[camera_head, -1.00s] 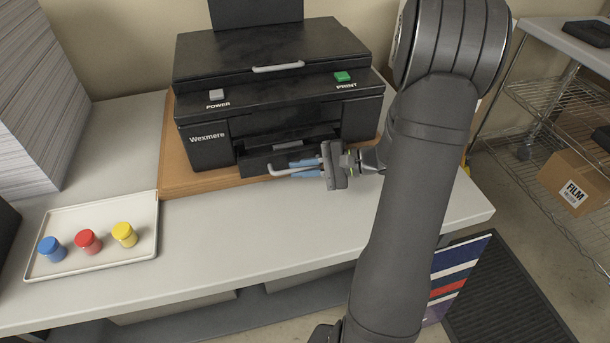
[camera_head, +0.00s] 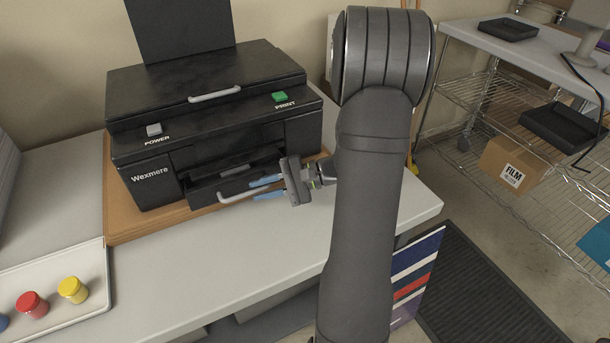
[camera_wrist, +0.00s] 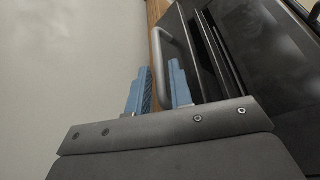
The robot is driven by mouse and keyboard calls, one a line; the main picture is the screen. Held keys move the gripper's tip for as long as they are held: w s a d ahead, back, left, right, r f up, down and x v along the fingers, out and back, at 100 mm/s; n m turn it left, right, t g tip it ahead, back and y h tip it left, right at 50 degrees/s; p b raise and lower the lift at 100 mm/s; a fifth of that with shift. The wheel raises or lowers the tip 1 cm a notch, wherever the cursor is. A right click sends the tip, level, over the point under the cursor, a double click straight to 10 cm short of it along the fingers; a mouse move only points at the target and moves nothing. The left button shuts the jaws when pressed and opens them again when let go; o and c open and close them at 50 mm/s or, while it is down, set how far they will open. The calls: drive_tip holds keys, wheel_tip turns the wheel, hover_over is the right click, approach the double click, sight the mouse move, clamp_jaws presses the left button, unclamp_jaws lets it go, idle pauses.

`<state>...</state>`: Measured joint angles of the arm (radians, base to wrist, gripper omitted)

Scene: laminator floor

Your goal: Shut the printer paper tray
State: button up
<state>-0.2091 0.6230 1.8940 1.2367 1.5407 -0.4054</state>
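The black printer (camera_head: 215,100) stands on a wooden board on the bench. Its paper tray (camera_head: 215,190) sits low in the front and sticks out a little, with a pale bar handle (camera_head: 235,196) across it. My gripper (camera_head: 258,188) is at the right part of this handle, its two blue fingers pointing at the printer. In the wrist view the fingers are apart, and the grey handle (camera_wrist: 163,75) shows in the gap between them. I cannot tell whether either finger touches it. The gripper body hides the tray's right end in the head view.
A white tray (camera_head: 75,310) with coloured-lid jars lies at the left front of the bench. The PRINT button (camera_head: 280,97) and POWER button (camera_head: 154,130) are on the printer's top front. A wire shelf (camera_head: 470,90) stands at right. The bench before the printer is clear.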

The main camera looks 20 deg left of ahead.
drive_tip(key=v, duration=1.4)
drive_tip(key=shift+d, duration=0.3)
drive_tip(key=shift+w, duration=0.1)
